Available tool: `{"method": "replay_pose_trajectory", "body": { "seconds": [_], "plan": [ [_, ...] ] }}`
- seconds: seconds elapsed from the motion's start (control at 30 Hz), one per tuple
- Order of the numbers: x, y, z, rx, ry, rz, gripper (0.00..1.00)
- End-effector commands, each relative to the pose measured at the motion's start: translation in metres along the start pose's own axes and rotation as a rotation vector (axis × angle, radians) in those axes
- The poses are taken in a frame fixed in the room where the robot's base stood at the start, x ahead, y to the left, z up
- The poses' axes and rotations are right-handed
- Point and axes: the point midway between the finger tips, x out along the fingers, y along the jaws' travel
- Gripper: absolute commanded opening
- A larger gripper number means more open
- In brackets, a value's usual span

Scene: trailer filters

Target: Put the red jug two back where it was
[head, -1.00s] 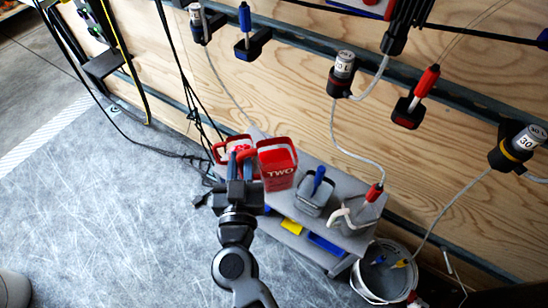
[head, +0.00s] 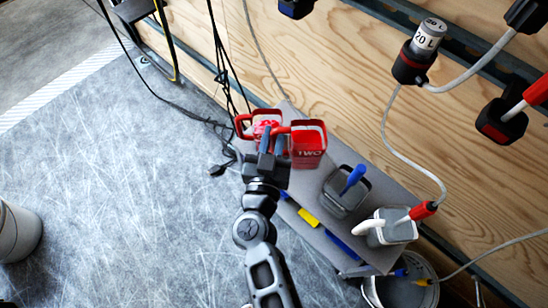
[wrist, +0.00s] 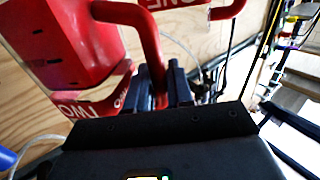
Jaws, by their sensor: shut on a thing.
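The red jug two (head: 308,151), an open red jug with TWO on its front, is at the left end of the grey bench, upright. I cannot tell whether it touches the bench top. My gripper (head: 272,142) is at its left side, shut on its red handle. In the wrist view the jug (wrist: 72,45) fills the upper left, and its handle (wrist: 152,50) runs down between the fingers of my gripper (wrist: 160,92). The fingertips are partly hidden by the handle.
Another red jug (head: 243,127) stands close on the left, partly behind my gripper. A grey jug (head: 340,204) with a blue nozzle and one with a white handle (head: 398,231) stand rightward on the grey bench (head: 312,190). A bucket (head: 375,292) is by its right end.

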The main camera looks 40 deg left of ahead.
Motion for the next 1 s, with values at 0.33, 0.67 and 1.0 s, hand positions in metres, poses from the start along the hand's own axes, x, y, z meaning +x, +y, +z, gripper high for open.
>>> {"method": "replay_pose_trajectory", "body": {
  "seconds": [0.33,0.67,1.0],
  "plan": [
    [0.001,-0.001,0.026,0.000,0.003,-0.001,0.00],
    [0.001,-0.001,0.067,0.000,0.002,0.001,0.00],
    [0.001,-0.001,0.068,-0.001,0.003,0.000,0.00]
  ]
}}
